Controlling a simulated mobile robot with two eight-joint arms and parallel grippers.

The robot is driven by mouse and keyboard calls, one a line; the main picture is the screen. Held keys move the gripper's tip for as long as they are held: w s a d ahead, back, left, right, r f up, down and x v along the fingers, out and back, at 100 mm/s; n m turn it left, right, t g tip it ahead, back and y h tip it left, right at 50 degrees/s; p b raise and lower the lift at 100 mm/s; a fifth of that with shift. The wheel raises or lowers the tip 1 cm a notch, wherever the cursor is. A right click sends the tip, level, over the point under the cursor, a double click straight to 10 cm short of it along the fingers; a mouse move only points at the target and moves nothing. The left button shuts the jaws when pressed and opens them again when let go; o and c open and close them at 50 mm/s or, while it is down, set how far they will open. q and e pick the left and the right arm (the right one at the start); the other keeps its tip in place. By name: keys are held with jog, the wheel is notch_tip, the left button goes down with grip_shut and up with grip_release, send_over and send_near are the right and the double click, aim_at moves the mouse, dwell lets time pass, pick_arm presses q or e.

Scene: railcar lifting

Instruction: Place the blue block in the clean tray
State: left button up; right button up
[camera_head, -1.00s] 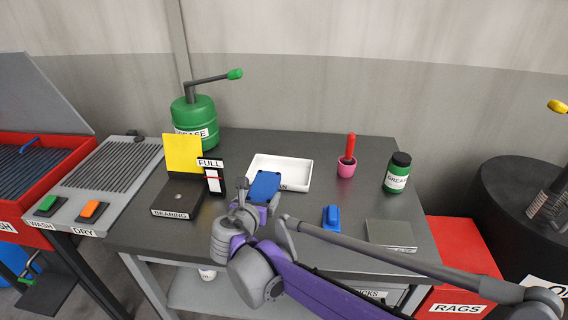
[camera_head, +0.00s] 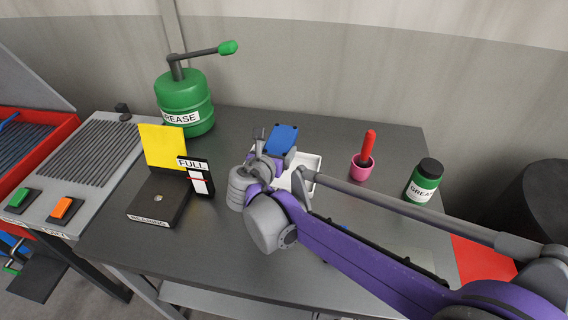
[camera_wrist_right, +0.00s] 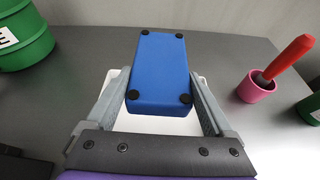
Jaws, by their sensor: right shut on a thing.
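The blue block (camera_head: 284,138) is held in my right gripper (camera_head: 268,150), raised above the table. The right wrist view shows the block (camera_wrist_right: 160,68) between the two grey fingers, with small dark round pads at the corners of the face toward me. The white tray (camera_head: 312,163) lies on the table below and behind the gripper, largely hidden by it and the block. In the right wrist view a strip of the white tray (camera_wrist_right: 150,124) shows under the block. My left gripper is in neither view.
A pink cup (camera_head: 361,170) with a red-handled tool and a green grease jar (camera_head: 425,181) stand right of the tray. A green grease can (camera_head: 185,103) and a black bearing stand with yellow plate (camera_head: 162,147) are left. My right arm covers the table's front right.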

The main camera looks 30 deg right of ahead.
send_over(277, 182)
notch_tip(277, 182, down, 5)
jog(key=shift+w+d+f+b, duration=0.15)
jog(key=shift+f+b, duration=0.05)
jog(key=shift+b, duration=0.25)
jog(key=shift+f+b, duration=0.3)
jog(key=shift+f, duration=1.9)
jog(key=shift+f, duration=0.15)
jog(key=o, duration=1.4)
jog(key=shift+o, duration=0.2)
jog(key=shift+r, duration=0.25)
jog(key=v, duration=1.2)
jog(key=shift+p, duration=0.4)
